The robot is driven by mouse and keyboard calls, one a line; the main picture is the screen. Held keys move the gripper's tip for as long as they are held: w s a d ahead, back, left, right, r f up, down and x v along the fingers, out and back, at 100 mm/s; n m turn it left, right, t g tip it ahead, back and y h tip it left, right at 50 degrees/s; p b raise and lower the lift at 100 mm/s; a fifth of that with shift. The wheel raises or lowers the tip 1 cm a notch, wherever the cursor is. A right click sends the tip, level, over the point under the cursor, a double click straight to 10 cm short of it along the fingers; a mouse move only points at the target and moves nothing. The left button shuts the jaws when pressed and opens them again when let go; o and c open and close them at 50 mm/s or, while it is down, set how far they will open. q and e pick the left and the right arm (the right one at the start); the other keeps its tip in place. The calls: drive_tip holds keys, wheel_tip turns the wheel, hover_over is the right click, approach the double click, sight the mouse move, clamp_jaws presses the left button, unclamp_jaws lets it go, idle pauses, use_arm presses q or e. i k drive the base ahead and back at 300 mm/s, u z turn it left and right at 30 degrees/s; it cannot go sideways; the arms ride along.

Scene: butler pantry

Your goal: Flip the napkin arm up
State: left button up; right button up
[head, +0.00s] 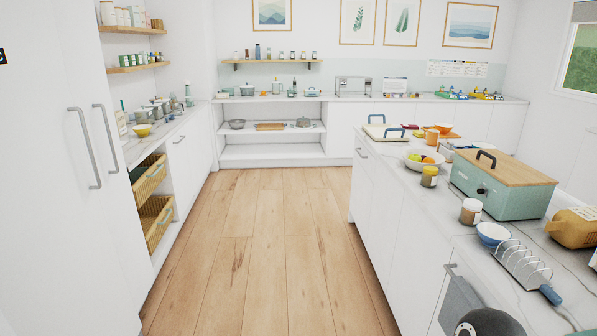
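I cannot pick out a napkin holder or its arm for certain in the head view. A wire rack (522,268) with several upright loops lies on the island counter at the lower right. A blue grip (551,295) sticks out from its near end, low against the counter. I cannot tell whether this is the napkin arm. Neither of my grippers shows in this view.
The white island counter (425,205) also holds a blue bowl (493,233), a jar (470,212), a green box with a wooden lid (500,190), a yellow container (574,228) and a fruit bowl (421,161). The wooden floor (265,250) left of the island is clear.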

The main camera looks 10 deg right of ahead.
sight(448, 147)
drive_tip(key=z, duration=0.45)
drive_tip(key=i, duration=1.3)
drive_tip(key=z, duration=0.6)
drive_tip(key=k, duration=0.65)
drive_tip(key=z, duration=0.2)
drive_tip(key=i, duration=0.75)
drive_tip(key=u, duration=0.1)
